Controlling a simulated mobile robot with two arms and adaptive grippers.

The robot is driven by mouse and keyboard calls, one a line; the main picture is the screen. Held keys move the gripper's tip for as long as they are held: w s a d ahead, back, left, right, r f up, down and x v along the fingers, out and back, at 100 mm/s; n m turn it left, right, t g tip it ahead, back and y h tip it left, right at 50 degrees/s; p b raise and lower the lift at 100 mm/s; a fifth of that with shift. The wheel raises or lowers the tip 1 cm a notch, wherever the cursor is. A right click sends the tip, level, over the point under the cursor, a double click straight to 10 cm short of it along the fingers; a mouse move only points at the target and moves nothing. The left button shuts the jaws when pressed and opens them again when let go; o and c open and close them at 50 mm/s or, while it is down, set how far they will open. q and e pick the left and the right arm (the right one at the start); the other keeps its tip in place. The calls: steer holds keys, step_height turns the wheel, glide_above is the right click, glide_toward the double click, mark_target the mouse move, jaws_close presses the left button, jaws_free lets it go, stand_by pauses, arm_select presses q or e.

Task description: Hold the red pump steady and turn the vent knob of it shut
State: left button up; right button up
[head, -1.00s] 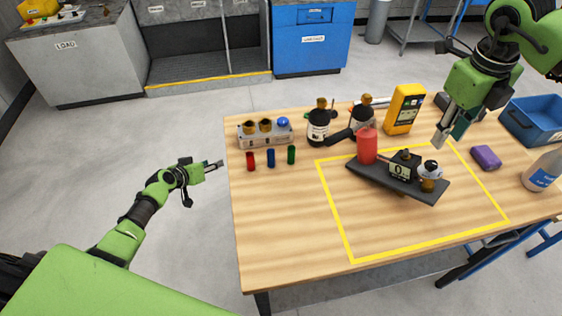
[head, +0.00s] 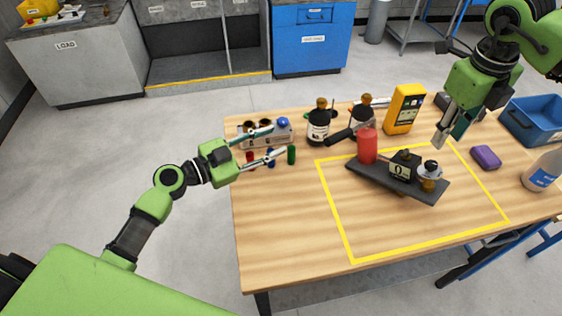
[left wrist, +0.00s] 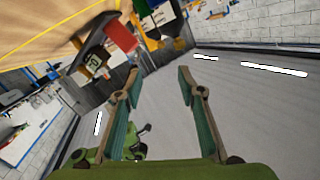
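The red pump (head: 367,147) is a red cylinder with a black handle on a dark plate (head: 385,182), which looks tilted. A display box reading 0 (head: 399,172) and a round black-and-white part with a brass-coloured piece (head: 428,185) sit on the plate's right; I cannot tell which part is the vent knob. The pump also shows in the left wrist view (left wrist: 120,33). My left gripper (head: 278,139) is open and empty, left of the pump, over the rack and small cylinders. My right gripper (head: 450,138) looks open and empty, above and right of the plate.
A rack (head: 267,141), small coloured cylinders (head: 291,155), dark bottles (head: 318,128) and a yellow meter (head: 404,110) line the back. A purple block (head: 486,157), white bottle (head: 543,172) and blue bin (head: 535,120) stand right. The front table is clear within yellow tape.

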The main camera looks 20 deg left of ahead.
mark_target(330, 141)
arm_select(q)
steer(key=s+d+r+m+h, duration=0.1)
steer(key=s+d+r+m, duration=0.1)
steer(key=s+d+m, duration=0.35)
steer(key=shift+n, duration=0.85)
steer(key=x, duration=0.8)
steer(key=d+x, duration=0.1)
steer(key=x, duration=0.3)
steer(key=shift+s+d+r, duration=0.15)
steer(key=shift+s+r, duration=0.1)
steer(key=shift+r, duration=0.1)
jaws_close()
arm_select(e)
steer(key=o, duration=0.3)
steer(key=shift+d, duration=0.1)
